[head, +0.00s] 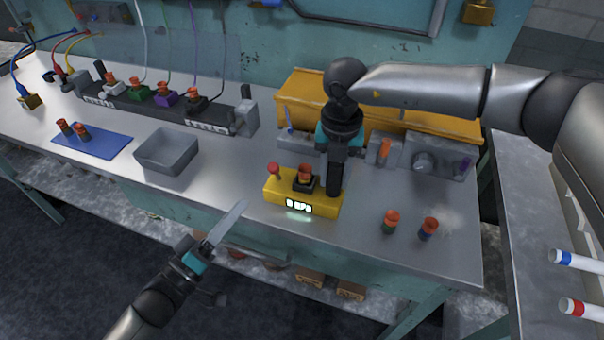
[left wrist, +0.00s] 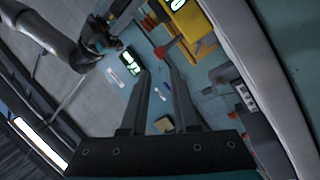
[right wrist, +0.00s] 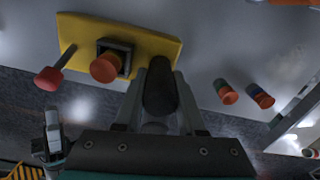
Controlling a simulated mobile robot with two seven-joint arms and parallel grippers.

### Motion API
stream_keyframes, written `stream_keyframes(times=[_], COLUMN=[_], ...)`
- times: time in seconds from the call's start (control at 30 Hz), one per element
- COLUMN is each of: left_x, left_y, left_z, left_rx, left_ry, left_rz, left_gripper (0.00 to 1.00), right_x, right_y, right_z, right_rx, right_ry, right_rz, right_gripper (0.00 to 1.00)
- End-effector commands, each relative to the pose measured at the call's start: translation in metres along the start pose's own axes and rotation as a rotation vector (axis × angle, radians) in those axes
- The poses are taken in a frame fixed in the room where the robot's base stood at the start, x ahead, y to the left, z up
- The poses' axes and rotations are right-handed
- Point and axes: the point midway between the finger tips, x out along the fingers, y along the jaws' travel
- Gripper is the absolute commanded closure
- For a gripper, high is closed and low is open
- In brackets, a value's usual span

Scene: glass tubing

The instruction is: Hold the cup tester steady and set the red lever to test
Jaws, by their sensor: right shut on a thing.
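The yellow cup tester (head: 275,187) stands near the front edge of the bench, its display reading about 0 MPa. The red lever (head: 273,169) stands up at its left end, and shows at the left in the right wrist view (right wrist: 47,79). An orange-red cup (head: 305,172) sits in a black seat at its middle. My right gripper (head: 334,190) is shut on the dark upright handle (right wrist: 160,88) at the tester's right end. My left gripper (head: 243,207) is open and empty, in front and left of the tester, apart from the lever. Its parted fingers show in the left wrist view (left wrist: 162,85).
Two cups, green-based (head: 391,221) and blue-based (head: 428,229), stand right of the tester. A grey tray (head: 167,152) and a blue mat (head: 95,145) with two cups lie left. A yellow housing (head: 300,95) stands behind. Bench between tray and tester is clear.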

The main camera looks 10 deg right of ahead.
Motion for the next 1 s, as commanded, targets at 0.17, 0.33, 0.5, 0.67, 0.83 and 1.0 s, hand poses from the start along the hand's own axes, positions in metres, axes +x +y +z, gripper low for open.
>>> stream_keyframes(times=[0.17, 0.33, 0.5, 0.67, 0.83, 1.0], left_x=[-0.001, -0.007, -0.020, -0.031, -0.038, -0.042], left_y=[-0.007, -0.025, -0.042, -0.048, -0.038, -0.013], left_z=[-0.020, -0.060, -0.089, -0.097, -0.089, -0.072], left_rx=[-0.087, -0.335, -0.664, -0.987, -1.333, -1.642], left_ry=[0.060, 0.195, 0.316, 0.378, 0.379, 0.315], left_rz=[-0.054, -0.175, -0.292, -0.379, -0.461, -0.540], left_gripper=[0.93, 1.00, 1.00, 1.00, 1.00, 1.00], right_x=[0.000, 0.000, 0.000, 0.000, 0.000, 0.000], right_y=[-0.001, -0.001, -0.001, -0.001, -0.001, -0.001], right_z=[0.001, 0.001, 0.001, 0.001, 0.001, 0.001], right_rx=[0.001, 0.001, 0.001, 0.001, 0.001, 0.001], right_ry=[-0.001, -0.001, -0.001, -0.001, -0.001, -0.001], right_rz=[-0.002, -0.002, -0.002, -0.002, -0.002, -0.002], right_gripper=[1.00, 1.00, 1.00, 1.00, 1.00, 1.00])
